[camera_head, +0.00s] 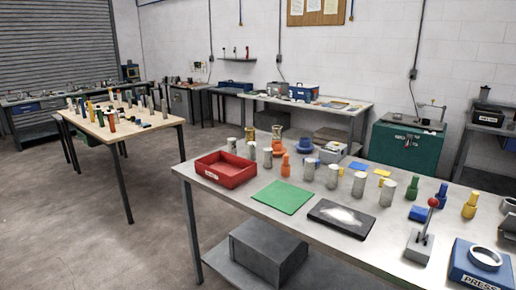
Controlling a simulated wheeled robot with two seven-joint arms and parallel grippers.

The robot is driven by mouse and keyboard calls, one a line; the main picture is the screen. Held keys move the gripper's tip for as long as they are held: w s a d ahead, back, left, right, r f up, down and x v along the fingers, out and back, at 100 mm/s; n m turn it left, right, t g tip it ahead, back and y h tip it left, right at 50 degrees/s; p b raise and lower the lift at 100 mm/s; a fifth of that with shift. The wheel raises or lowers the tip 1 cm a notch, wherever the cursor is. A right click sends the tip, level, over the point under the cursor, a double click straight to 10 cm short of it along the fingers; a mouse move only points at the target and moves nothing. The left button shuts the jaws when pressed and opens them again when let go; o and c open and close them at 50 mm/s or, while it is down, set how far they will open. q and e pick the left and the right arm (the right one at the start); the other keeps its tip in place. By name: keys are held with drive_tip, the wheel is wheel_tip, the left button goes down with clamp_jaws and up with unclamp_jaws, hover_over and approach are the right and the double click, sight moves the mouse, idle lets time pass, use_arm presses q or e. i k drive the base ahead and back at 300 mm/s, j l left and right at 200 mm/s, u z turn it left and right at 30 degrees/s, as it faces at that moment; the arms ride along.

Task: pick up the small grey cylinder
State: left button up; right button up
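Several grey cylinders stand upright on the near metal table (240,203). One grey cylinder (387,192) is at the right end of a loose row. Others in the row are a grey cylinder (359,184), a grey cylinder (333,176), a grey cylinder (309,169) and a grey cylinder (267,157). They look close in size, and I cannot tell which is the small one. Neither of my grippers is in view.
A red tray (226,169), green mat (283,197) and black plate (342,217) lie in front of the row. A lever device (421,245) and blue press block (480,266) stand at right. Orange, green and yellow pieces stand close around the cylinders.

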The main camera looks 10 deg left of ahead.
sight(231, 142)
drive_tip(key=i+j+z, duration=0.4)
drive_tip(key=j, duration=0.2)
drive_tip(key=i+j+z, duration=0.1)
drive_tip(key=j+z, duration=0.15)
drive_tip(key=i+j+z, duration=0.2)
drive_tip(key=j, duration=0.25)
drive_tip(key=k, duration=0.1)
